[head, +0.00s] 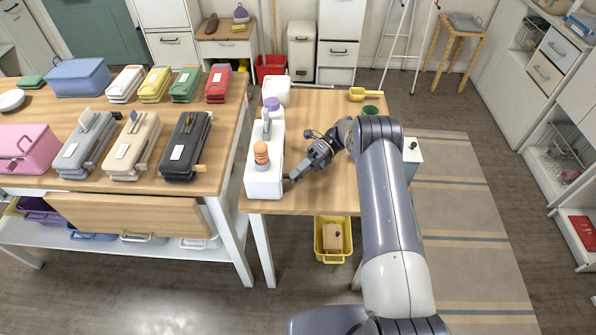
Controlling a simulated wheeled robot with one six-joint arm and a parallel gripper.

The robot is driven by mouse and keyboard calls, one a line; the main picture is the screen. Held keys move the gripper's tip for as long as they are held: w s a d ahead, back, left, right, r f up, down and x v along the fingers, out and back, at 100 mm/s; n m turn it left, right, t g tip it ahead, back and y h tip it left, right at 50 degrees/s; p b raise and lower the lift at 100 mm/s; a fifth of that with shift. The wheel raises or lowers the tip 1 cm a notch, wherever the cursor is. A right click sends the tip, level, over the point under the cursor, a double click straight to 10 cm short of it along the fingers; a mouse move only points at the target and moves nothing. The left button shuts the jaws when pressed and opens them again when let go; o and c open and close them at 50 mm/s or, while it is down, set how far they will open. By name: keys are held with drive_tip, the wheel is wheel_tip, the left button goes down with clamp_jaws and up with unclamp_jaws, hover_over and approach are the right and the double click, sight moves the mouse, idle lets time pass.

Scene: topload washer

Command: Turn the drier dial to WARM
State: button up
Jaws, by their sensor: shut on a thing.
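A long white appliance-like box (264,178) stands along the left edge of the small wooden table. An orange ribbed item, a grey item and a purple-topped item sit on it. My gripper (289,178) is at the box's right side near its front end, with its fingers pointing left. It is shut on a small dark part there, apparently the drier dial. The dial's face, its pointer and the WARM mark cannot be made out from above.
Another white box (413,160) with a dark knob stands right of my arm. A yellow scoop (364,94) and a green cup (371,111) lie at the table's back. A yellow bin (331,255) is below. A crowded bench (222,150) stands left.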

idle(0.4)
drive_tip(key=o, duration=1)
drive_tip(key=shift+c, duration=0.2)
